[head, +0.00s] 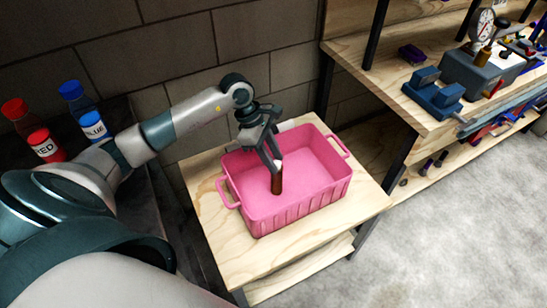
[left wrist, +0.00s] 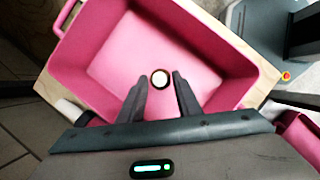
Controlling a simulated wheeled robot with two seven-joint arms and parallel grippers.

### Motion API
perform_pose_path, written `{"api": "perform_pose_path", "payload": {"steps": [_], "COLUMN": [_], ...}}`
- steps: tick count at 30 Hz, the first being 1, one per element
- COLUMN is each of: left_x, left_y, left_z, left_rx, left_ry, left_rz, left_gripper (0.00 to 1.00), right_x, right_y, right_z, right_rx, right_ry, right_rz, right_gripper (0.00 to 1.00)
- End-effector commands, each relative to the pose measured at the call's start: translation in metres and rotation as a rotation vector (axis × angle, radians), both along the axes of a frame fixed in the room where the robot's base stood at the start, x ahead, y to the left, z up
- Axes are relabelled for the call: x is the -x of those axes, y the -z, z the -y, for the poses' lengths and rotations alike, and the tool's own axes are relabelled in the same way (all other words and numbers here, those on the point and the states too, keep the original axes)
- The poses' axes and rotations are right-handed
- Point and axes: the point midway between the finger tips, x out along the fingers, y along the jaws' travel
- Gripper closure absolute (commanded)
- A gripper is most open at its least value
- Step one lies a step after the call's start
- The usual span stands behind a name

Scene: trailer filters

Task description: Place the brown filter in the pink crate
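The pink crate (head: 325,196) stands on a small wooden table. The brown filter (head: 277,181) is inside the crate's walls, roughly upright. I cannot tell whether its lower end touches the crate floor. My left gripper (head: 277,163) points down into the crate, right at the filter's upper end. In the left wrist view the filter's pale round end (left wrist: 160,79) lies between the two fingertips (left wrist: 161,76), with a gap on each side, so the gripper looks open. The crate (left wrist: 95,50) fills much of that view. My right gripper is not in view.
The wooden table (head: 222,225) has a bare strip around the crate. A block wall is close behind. A red bottle (head: 42,145) and a blue bottle (head: 92,126) stand at left. A workbench (head: 425,115) with a blue vise (head: 432,92) is at right.

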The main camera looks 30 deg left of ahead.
Motion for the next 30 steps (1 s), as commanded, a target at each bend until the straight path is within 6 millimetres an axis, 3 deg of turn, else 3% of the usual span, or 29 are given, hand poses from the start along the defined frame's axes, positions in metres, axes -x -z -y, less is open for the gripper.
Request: {"api": "perform_pose_path", "payload": {"steps": [17, 22, 30], "left_x": [0.000, 0.002, 0.007], "left_y": [-0.005, -0.026, -0.072], "left_z": [-0.001, -0.011, -0.029], "left_rx": [-0.001, -0.003, -0.004], "left_ry": [-0.001, 0.000, -0.001], "left_rz": [0.002, 0.004, 0.004], "left_gripper": [0.64, 0.64, 0.64], "right_x": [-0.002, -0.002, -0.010], "right_y": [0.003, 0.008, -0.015], "right_z": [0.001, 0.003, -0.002], "right_rx": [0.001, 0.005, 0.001], "right_ry": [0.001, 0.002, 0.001], "right_rz": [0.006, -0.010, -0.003], "right_gripper": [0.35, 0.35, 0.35]}}
